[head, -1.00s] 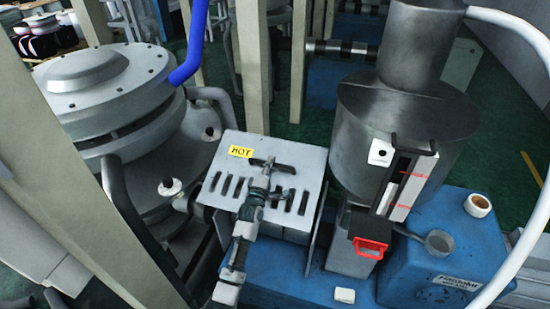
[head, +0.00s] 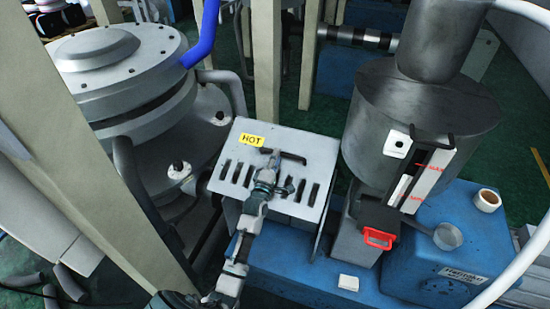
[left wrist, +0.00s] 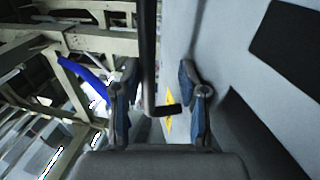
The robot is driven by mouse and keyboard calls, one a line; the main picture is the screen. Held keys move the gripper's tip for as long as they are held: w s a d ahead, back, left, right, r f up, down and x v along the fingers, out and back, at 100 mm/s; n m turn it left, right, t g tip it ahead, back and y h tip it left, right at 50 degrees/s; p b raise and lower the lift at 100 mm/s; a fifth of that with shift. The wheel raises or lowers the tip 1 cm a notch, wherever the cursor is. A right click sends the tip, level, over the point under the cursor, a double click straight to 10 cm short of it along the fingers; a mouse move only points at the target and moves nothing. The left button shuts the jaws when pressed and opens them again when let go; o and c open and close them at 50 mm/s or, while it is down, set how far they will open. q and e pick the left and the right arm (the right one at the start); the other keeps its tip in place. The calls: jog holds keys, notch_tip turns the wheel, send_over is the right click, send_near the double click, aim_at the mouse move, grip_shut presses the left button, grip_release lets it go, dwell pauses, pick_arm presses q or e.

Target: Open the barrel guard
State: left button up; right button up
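The barrel guard (head: 310,146) is a grey slotted metal cover with a yellow HOT label (head: 251,140) and a dark bar handle (head: 293,157) on top. It sits over the blue machine base and looks closed. My left gripper (head: 271,174) is at the handle, near its left part. In the left wrist view the handle (left wrist: 147,50) runs between the two spread fingers of my left gripper (left wrist: 158,82), with a gap visible on both sides. Part of the handle is hidden behind the gripper in the head view. My right gripper is not in view.
A grey hopper cylinder (head: 420,115) with a red-handled slide (head: 378,238) stands right of the guard. A small cup (head: 487,200) and a white block (head: 348,282) rest on the blue base (head: 440,262). Beige posts (head: 265,70) and a large round vessel (head: 120,65) crowd the left.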

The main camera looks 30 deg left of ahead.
pick_arm(q)
jog(key=shift+s+d+f, duration=0.15)
jog(key=shift+s+d, duration=0.1)
jog(key=shift+d, duration=0.1)
jog(key=v, duration=0.7)
jog(key=a+v, duration=0.1)
jog(key=v, duration=0.2)
jog(key=shift+s+d+f, duration=0.1)
jog(key=shift+s, duration=0.3)
jog(key=shift+s+f, duration=0.15)
jog(key=shift+s, duration=0.15)
jog(key=shift+d, duration=0.2)
jog(key=shift+s+d, duration=0.2)
jog(key=shift+s, duration=0.2)
jog(key=r+v, duration=0.1)
jog(key=v, duration=1.8)
jog(key=shift+s+p, duration=0.2)
jog(key=shift+p, duration=0.1)
